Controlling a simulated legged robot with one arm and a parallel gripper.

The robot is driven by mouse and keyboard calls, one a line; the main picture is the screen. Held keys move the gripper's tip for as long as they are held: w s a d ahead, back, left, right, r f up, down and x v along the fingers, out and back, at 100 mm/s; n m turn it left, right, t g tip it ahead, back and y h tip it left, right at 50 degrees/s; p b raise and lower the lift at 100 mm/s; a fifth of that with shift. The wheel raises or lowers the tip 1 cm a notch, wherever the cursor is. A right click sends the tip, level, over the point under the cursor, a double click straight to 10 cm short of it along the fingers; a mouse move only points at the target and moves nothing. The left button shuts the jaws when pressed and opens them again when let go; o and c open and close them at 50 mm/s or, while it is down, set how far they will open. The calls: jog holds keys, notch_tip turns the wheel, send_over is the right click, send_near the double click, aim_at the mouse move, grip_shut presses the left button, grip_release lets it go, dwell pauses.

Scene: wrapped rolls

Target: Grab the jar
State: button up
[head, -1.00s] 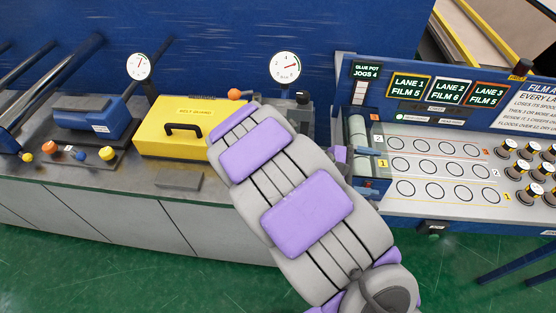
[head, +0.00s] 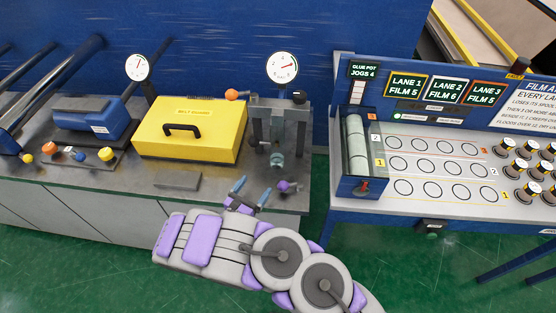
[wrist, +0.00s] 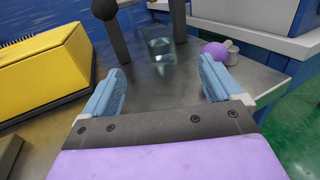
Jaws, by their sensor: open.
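A small clear glass jar (wrist: 158,46) with a bluish tint stands on the grey bench in the wrist view, ahead of my fingertips. It looks upright. In the head view the jar (head: 277,160) is small, just in front of the grey press frame. My gripper (head: 251,190) is open and empty over the bench's front part. In the wrist view its two blue fingers (wrist: 161,80) are spread wide, with the jar beyond and roughly centred between them, not touching.
A purple ball on a grey fitting (wrist: 213,52) lies right of the jar, near the right finger. The press frame (head: 258,128) stands close behind the jar. A yellow belt guard (head: 190,140) is to the left. A grey block (head: 178,180) lies on the bench's front left.

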aim_at(273, 161)
jog(key=b+x, duration=0.1)
jog(key=x, duration=0.9)
jog(key=shift+w+a+f+b, duration=0.1)
jog(key=shift+w+f+b, duration=0.15)
jog(key=shift+b, duration=0.1)
jog(key=shift+w+d+r, duration=0.1)
jog(key=shift+w+d, duration=0.3)
jog(key=shift+w, duration=0.1)
jog(key=x, duration=0.2)
jog(key=b+x, duration=0.1)
jog(key=x, duration=0.1)
jog(key=shift+w+a, duration=0.2)
jog(key=shift+w+d, duration=0.3)
jog(key=c, duration=1.2)
